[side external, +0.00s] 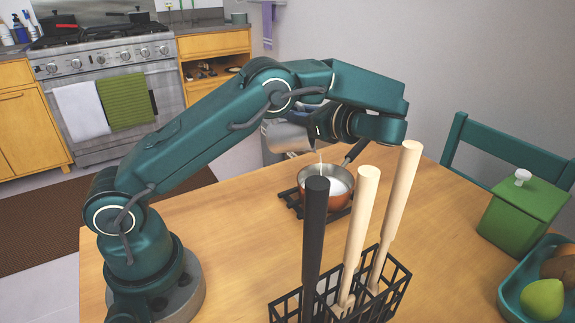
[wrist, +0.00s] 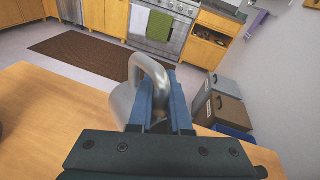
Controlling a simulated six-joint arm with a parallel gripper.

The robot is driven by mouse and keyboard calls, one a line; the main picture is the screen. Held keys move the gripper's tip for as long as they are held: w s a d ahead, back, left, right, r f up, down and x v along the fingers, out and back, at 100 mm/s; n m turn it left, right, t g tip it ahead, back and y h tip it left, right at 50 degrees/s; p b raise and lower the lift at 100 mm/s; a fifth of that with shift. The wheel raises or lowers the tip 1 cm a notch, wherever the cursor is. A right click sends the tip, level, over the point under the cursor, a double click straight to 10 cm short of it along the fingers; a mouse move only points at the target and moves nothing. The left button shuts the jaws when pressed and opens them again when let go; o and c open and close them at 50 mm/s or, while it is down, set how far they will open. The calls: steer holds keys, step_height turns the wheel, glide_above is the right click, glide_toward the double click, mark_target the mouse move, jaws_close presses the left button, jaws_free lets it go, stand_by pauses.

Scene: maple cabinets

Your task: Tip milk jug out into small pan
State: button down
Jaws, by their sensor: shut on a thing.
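The metal milk jug (side external: 288,136) is tipped on its side above the small pan, and a thin white stream falls from it. My gripper (side external: 316,124) is shut on the jug; the wrist view shows the fingers (wrist: 160,112) closed around the jug's handle (wrist: 150,66). The jug's grey body (wrist: 121,103) is partly hidden there by the fingers. The small copper-coloured pan (side external: 316,201) stands upright below, with white milk (side external: 338,183) inside. Its dark handle (side external: 356,150) points to the back right. The pan does not show in the wrist view.
The pan sits on a black trivet (side external: 290,203). A black wire rack (side external: 388,290) with several tall-handled utensils stands in front, overlapping the pan's view. A green canister (side external: 520,218) and a teal fruit tray (side external: 512,297) are at right. The table's left-middle (side external: 225,240) is clear.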

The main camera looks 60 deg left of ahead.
steer(key=shift+s+a+f, duration=0.15)
steer(key=shift+s+a, duration=0.2)
steer(key=shift+s+a+h, duration=0.1)
steer(key=shift+h, duration=0.2)
steer(key=shift+s+a+f+n+t+h, duration=0.4)
steer(key=shift+f+n+h, duration=0.2)
steer(key=shift+h, duration=0.1)
steer(key=shift+s+a+f+n+t+h, duration=0.65)
steer(key=shift+s+a+f+t+h, duration=0.35)
steer(key=shift+f+h, duration=0.45)
steer(key=shift+s+a+f+n+t+h, duration=0.7)
steer(key=shift+s+a+f+t+h, duration=0.4)
steer(key=shift+f, duration=0.5)
steer(key=shift+s+a+f+n+t+h, duration=0.7)
steer(key=shift+f+t+h, duration=0.2)
steer(key=shift+f+h, duration=0.6)
steer(key=shift+s+f+h, duration=0.15)
steer(key=shift+f+h, duration=0.1)
steer(key=shift+f, duration=0.15)
steer(key=shift+t, duration=0.3)
steer(key=shift+a, duration=0.2)
